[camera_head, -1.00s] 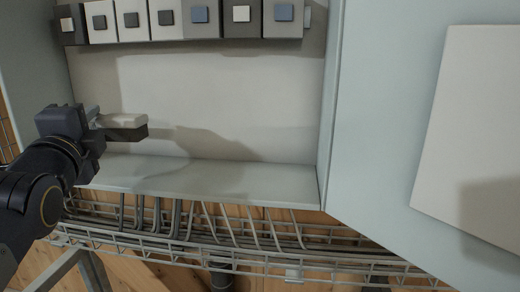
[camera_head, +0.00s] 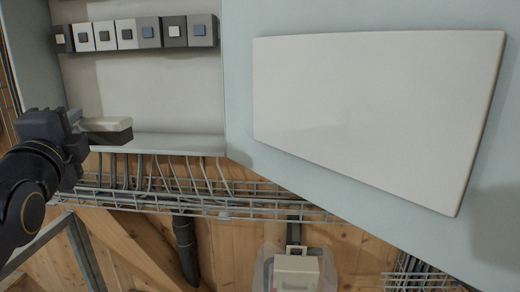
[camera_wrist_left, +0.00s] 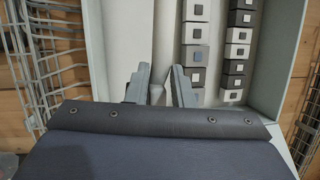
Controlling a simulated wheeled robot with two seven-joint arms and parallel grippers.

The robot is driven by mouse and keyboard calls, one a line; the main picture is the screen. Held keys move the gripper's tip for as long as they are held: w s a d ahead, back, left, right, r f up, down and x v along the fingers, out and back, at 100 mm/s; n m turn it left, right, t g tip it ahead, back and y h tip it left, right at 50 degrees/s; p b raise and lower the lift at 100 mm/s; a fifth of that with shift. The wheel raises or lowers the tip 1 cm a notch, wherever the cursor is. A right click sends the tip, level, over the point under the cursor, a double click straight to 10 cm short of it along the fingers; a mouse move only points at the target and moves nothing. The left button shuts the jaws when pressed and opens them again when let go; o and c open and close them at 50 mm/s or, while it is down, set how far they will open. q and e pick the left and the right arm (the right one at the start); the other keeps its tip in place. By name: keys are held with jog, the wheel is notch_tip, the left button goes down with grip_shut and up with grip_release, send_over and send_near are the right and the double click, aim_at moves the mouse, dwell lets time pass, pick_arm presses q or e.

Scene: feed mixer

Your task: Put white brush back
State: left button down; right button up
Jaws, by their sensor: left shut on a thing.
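The white brush (camera_head: 107,124) has a pale top and a dark underside. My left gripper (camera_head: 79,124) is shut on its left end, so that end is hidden. The brush is roughly level in front of the lower left of the open cabinet, just above its bottom ledge (camera_head: 180,145) in the picture. I cannot tell whether it touches the ledge. In the left wrist view, the two fingers (camera_wrist_left: 160,88) point into the cabinet, with a pale piece between them. My right gripper is not in view.
A row of dark, grey and white blocks (camera_head: 125,34) with square buttons runs across the cabinet. A large white panel (camera_head: 370,110) is on the pale blue surface at right. A wire cable tray (camera_head: 200,200) runs below the cabinet. A box-like fitting (camera_head: 296,272) hangs lower down.

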pick_arm(q)
jog(key=w+a+f+m+h, duration=0.1)
jog(key=w+f, duration=0.3)
jog(key=f, duration=0.4)
jog(key=w+a+f+h+b, duration=0.1)
jog(key=w+f+h, duration=0.15)
jog(key=f, duration=0.45)
jog(key=w+a+f+m, duration=0.1)
jog(key=w+f, duration=0.3)
jog(key=f, duration=0.4)
jog(key=s+d+f+m+h, duration=0.1)
jog(key=d+f, duration=0.3)
jog(key=f, duration=0.4)
jog(key=s+d+f+m+h+b, duration=0.1)
jog(key=s+d+f+h, duration=0.1)
jog(key=d+f, duration=0.3)
jog(key=s+d+f+m+h, duration=0.1)
jog(key=d+f+m+h, duration=0.1)
jog(key=f, duration=0.8)
jog(key=d+h, duration=0.1)
jog(key=d, duration=0.1)
jog(key=shift+s+d+f+h+b, duration=0.15)
jog(key=shift+d+f+h+b, duration=0.15)
jog(key=shift+d+h+b, duration=0.1)
jog(key=shift+a, duration=0.15)
